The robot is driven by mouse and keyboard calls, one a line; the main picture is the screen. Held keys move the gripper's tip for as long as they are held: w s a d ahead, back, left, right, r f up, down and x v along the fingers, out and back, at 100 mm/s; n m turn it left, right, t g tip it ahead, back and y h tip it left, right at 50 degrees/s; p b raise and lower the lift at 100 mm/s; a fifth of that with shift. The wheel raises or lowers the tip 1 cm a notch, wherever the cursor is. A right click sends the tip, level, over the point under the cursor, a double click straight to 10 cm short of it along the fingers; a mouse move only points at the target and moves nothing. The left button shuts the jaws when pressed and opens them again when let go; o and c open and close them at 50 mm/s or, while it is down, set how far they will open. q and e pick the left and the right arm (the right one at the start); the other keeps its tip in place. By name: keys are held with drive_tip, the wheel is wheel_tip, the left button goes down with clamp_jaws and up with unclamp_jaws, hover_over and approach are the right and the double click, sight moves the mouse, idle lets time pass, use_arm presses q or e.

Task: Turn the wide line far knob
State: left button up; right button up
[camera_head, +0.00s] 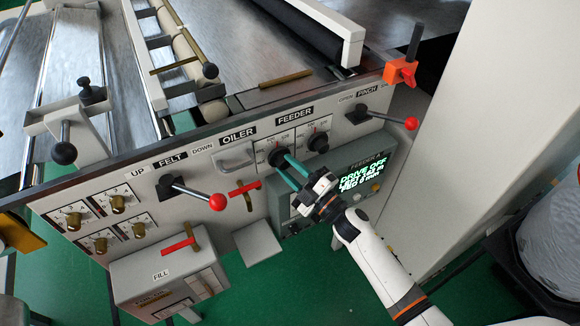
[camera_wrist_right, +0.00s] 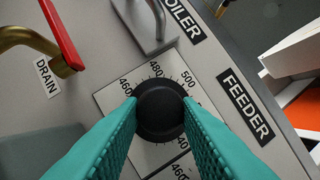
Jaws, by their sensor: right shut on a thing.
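A black round knob (camera_head: 276,157) sits on a white dial plate under the FEEDER label, on the left of two such knobs. In the right wrist view the knob (camera_wrist_right: 160,112) stands between my teal fingers, with scale numbers such as 460, 480 and 500 around it. My right gripper (camera_head: 284,159) is shut on this knob, one finger on each side. The fingers hide part of the dial, and I cannot make out the knob's pointer line. A second black knob (camera_head: 318,141) sits on its own dial to the right. My left gripper is not in view.
A red-balled lever (camera_head: 411,124) projects at the right, and another (camera_head: 217,201) under FELT. A red-handled drain valve (camera_wrist_right: 63,36) and a grey handle (camera_head: 235,161) are close by. A lit display (camera_head: 362,176) is beside my right gripper. Several brass knobs are at left.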

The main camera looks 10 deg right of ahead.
drive_tip(key=shift+n+g, duration=0.3)
drive_tip(key=shift+n, duration=0.5)
drive_tip(key=o, duration=1)
drive_tip(key=shift+s+d+f, duration=0.2)
drive_tip(key=shift+s+d, duration=0.15)
drive_tip(key=shift+s, duration=0.05)
drive_tip(key=shift+b+v, duration=1.35)
drive_tip(key=shift+v, duration=4.1)
